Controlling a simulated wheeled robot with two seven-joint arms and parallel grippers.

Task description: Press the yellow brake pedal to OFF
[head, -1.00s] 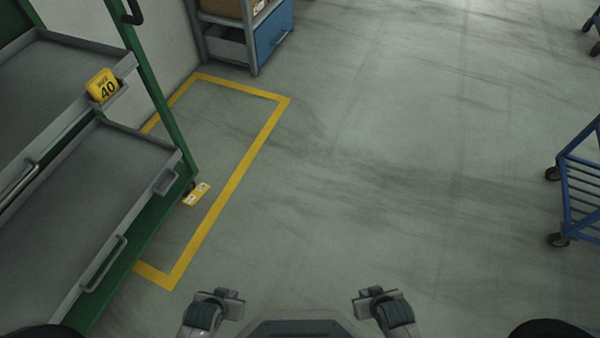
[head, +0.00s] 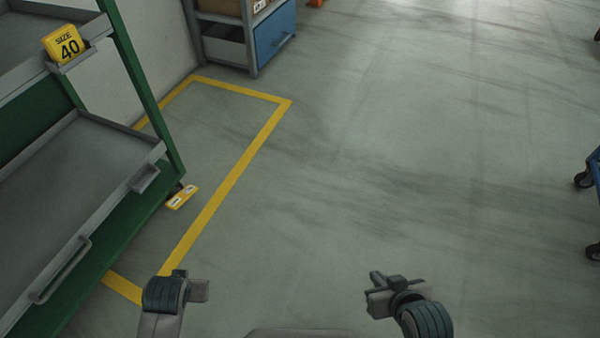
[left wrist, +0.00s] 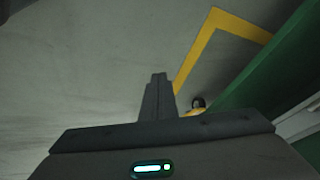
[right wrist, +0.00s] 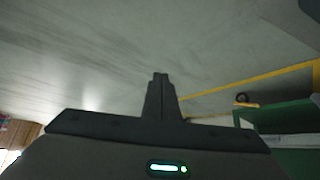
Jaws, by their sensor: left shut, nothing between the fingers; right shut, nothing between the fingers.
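My right gripper (head: 376,289) is shut and empty, farther right over bare floor.
Yellow floor tape (head: 235,170) outlines the cart's bay. The cart's grey trays carry a yellow size 40 tag (head: 64,45) and a handle (head: 60,270). A shelf with a blue bin (head: 274,40) stands at the back. A blue trolley (head: 594,170) is at the right edge. The middle floor is clear.

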